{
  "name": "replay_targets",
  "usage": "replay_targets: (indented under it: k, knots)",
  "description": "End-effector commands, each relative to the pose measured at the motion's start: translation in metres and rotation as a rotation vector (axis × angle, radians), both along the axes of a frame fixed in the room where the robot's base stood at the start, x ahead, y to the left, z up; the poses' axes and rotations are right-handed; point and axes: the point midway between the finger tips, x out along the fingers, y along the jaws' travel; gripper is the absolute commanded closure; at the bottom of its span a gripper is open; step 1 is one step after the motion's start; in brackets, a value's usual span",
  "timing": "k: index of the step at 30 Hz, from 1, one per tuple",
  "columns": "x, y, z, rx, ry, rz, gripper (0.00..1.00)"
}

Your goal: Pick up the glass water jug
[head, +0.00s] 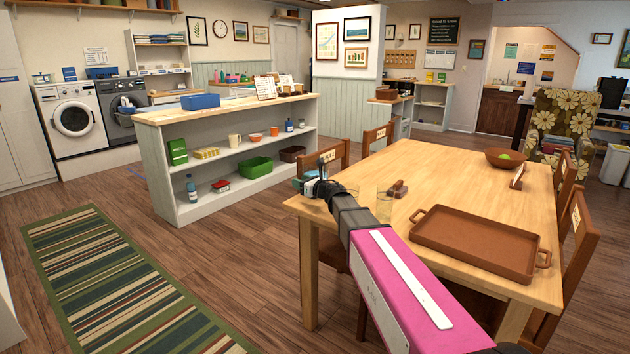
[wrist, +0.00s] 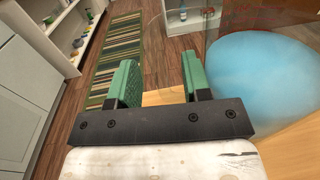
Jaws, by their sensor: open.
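My gripper (head: 318,186) is at the near left corner of the wooden table (head: 425,178). I cannot tell whether finger and jug touch.
A clear drinking glass (head: 384,206) stands beside my arm on the table. Chairs surround the table. A white shelf unit (head: 225,165) stands behind; a striped rug (head: 115,275) lies left.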

Motion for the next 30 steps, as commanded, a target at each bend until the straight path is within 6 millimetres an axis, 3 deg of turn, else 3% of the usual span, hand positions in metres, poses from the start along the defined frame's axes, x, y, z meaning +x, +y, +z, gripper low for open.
replay_targets:
  k: [9, 13, 14, 30]
  knots:
    - [0.0066, 0.0064, 0.0002, 0.0, 0.0, -0.001, 0.56]
    - [0.0064, 0.0064, 0.0002, 0.0, 0.0, -0.001, 0.98]
    - [0.0064, 0.0064, 0.0002, 0.0, 0.0, -0.001, 1.0]
    - [0.0063, 0.0064, 0.0002, 0.0, 0.0, -0.001, 1.0]
